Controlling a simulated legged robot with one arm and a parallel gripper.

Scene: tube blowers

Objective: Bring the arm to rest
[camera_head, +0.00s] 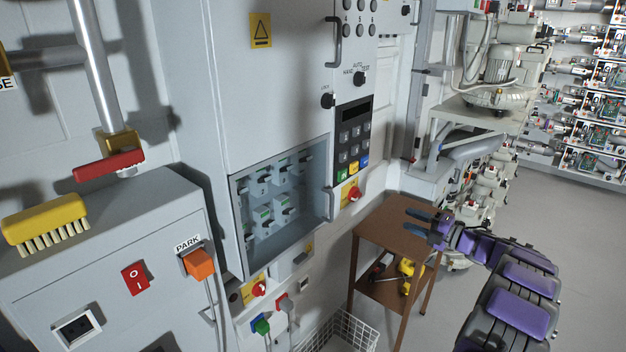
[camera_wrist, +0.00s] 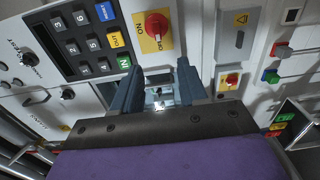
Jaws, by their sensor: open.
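My gripper (camera_head: 420,216) is at the end of my purple and black arm, on the right side of the head view. It is held out in front of the grey control cabinet, over the brown side table. The two blue-grey fingers are apart with nothing between them. In the wrist view my gripper (camera_wrist: 160,88) also shows open and empty, with the cabinet face beyond it. There the fingers point toward the panel below a red rotary switch (camera_wrist: 157,25) on a yellow plate. Whether the fingertips touch anything is not clear, but they look apart from the cabinet.
The brown side table (camera_head: 385,225) stands beside the cabinet, with yellow and red tools on its lower shelf. A keypad (camera_head: 352,135) and an open recess of switches (camera_head: 275,205) are on the cabinet. A wire basket (camera_head: 345,330) is below. Grey floor (camera_head: 570,220) is clear at right.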

